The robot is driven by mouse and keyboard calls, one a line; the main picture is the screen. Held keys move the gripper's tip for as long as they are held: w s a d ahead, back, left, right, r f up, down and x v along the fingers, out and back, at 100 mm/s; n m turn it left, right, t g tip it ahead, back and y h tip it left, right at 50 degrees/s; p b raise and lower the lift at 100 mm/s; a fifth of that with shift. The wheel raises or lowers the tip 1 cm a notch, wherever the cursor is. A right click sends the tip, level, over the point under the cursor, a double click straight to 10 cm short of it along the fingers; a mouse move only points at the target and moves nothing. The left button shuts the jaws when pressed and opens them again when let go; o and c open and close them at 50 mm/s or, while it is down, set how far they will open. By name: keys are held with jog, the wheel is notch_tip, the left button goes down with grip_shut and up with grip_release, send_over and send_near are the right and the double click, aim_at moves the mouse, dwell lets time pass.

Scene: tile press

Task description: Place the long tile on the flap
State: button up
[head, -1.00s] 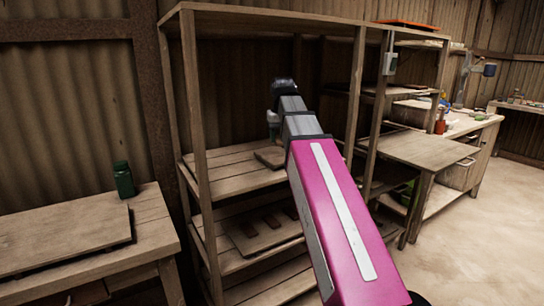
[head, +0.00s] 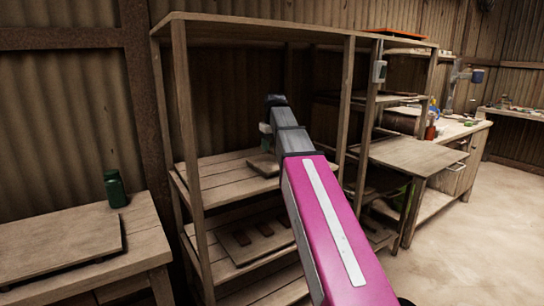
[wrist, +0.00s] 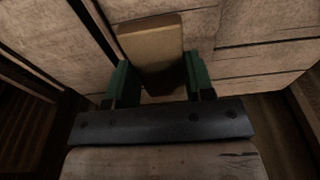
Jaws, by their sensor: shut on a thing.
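My gripper (wrist: 152,82) has green fingers and is shut on a long tan tile (wrist: 150,42), which sticks out beyond the fingertips in the wrist view. In the head view my gripper (head: 265,142) is over the upper wooden shelf, just above a small wooden slab (head: 262,167). The held tile is too small and hidden to make out there. I cannot tell which part is the flap, or whether the tile touches anything below it. A dark bar with screws crosses the wrist view under the fingers.
The rack's front posts (head: 186,115) stand on either side of my arm. A board (head: 240,247) with several dark red pieces lies on the lower shelf. A green bottle (head: 115,188) stands on the left bench (head: 150,238). Open floor (head: 480,240) lies at right.

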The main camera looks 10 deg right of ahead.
aim_at(272, 161)
jog(key=shift+w+d+f, duration=0.2)
jog(key=shift+w+f, duration=0.15)
jog(key=shift+w, duration=0.05)
jog(key=shift+f, duration=1.95)
jog(key=shift+f, duration=0.15)
jog(key=o, duration=1)
jog(key=r, duration=0.4)
jog(key=s+r, duration=0.1)
jog(key=r, duration=0.7)
jog(key=shift+s+d+r, duration=0.15)
jog(key=shift+d, duration=0.15)
